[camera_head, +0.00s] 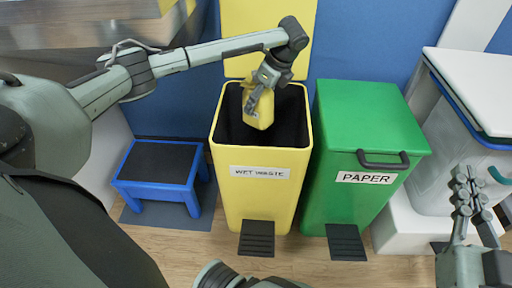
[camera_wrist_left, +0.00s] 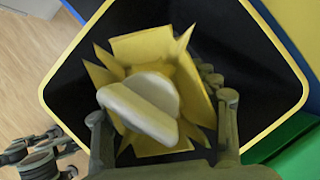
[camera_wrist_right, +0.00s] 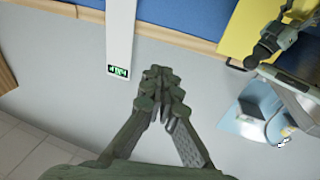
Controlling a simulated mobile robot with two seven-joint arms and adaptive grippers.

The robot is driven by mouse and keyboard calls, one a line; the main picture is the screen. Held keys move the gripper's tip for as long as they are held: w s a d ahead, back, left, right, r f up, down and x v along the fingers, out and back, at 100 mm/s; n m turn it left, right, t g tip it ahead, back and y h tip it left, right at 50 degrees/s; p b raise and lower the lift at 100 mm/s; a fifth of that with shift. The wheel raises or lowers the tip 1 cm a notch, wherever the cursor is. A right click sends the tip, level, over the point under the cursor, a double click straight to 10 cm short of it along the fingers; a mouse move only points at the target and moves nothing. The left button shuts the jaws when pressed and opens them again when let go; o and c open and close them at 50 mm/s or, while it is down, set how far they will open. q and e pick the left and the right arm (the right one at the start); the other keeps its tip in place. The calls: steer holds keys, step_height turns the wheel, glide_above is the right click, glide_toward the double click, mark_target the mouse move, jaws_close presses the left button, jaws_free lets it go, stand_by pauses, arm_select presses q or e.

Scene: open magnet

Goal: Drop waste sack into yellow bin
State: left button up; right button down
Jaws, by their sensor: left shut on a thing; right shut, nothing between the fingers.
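The yellow bin (camera_head: 262,185) stands in the middle of the head view, labelled WET WASTE. Its lid (camera_head: 268,30) is up and its dark inside shows. My left gripper (camera_head: 258,92) is over the bin's opening, pointing down, shut on the yellow waste sack (camera_head: 260,112). In the left wrist view the sack (camera_wrist_left: 150,95) hangs between the fingers, with a pale top and yellow folds, framed by the bin's yellow rim (camera_wrist_left: 88,32). How deep the sack sits relative to the rim is hard to tell. My right gripper (camera_head: 466,178) is shut and empty at the right; it also shows in the right wrist view (camera_wrist_right: 160,80).
A closed green bin (camera_head: 365,125) labelled PAPER stands directly right of the yellow bin. A blue step stool (camera_head: 160,168) is to its left. Wooden floor (camera_head: 180,245) is open in front.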

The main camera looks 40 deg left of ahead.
mark_target(267, 90)
arm_select(q)
steer(key=shift+f, duration=0.15)
arm_select(e)
steer(key=shift+a+r, duration=0.35)
steer(key=shift+r, duration=0.1)
arm_select(q)
steer(key=o, duration=1.5)
steer(key=v, duration=0.7)
steer(key=shift+d+r, duration=0.15)
steer(key=shift+r, duration=0.1)
steer(key=shift+s+f, duration=0.1)
arm_select(e)
steer(key=shift+s, duration=0.15)
